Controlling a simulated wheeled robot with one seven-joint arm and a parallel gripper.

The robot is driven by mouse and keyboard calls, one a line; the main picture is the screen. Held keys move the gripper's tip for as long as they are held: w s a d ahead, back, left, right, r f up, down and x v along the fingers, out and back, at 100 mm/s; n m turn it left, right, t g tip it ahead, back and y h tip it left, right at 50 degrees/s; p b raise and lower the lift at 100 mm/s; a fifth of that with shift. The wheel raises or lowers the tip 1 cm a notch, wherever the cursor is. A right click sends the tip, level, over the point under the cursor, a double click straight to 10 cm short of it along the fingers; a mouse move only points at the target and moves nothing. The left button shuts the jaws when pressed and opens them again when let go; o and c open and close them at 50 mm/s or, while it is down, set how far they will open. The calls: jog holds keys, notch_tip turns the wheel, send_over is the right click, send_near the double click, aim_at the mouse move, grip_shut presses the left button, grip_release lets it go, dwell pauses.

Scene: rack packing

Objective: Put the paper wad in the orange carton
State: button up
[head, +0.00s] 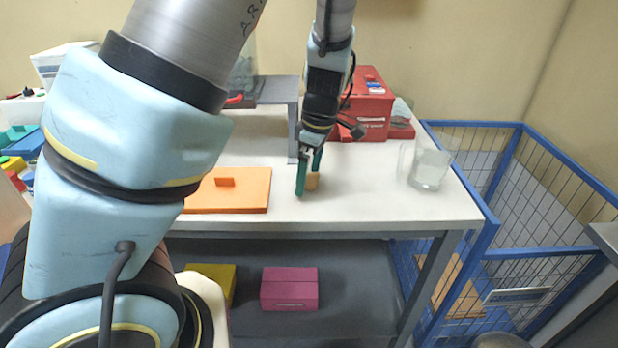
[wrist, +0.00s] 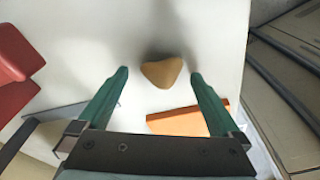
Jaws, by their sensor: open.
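A tan rounded lump, which I take for the paper wad (wrist: 162,72), lies on the white table. In the wrist view it sits between and slightly beyond my fingertips, with clear gaps on both sides. In the head view the wad (head: 313,182) is partly hidden behind a green finger. My gripper (head: 307,178) is open, pointing down around it; it also shows in the wrist view (wrist: 159,76). A flat orange piece with a small block-like handle (head: 249,194) lies on the table left of the gripper. It looks like a lid; I cannot make out an open orange carton.
A red box (head: 366,112) stands behind the gripper, beside a grey raised shelf (head: 277,88). A clear glass (head: 429,169) stands at the right. Pink (head: 289,289) and yellow (head: 222,276) boxes sit on the lower shelf. A blue wire cage (head: 510,215) adjoins the table.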

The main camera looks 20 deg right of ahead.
jog(key=c, duration=1.5)
jog(key=shift+r, duration=0.15)
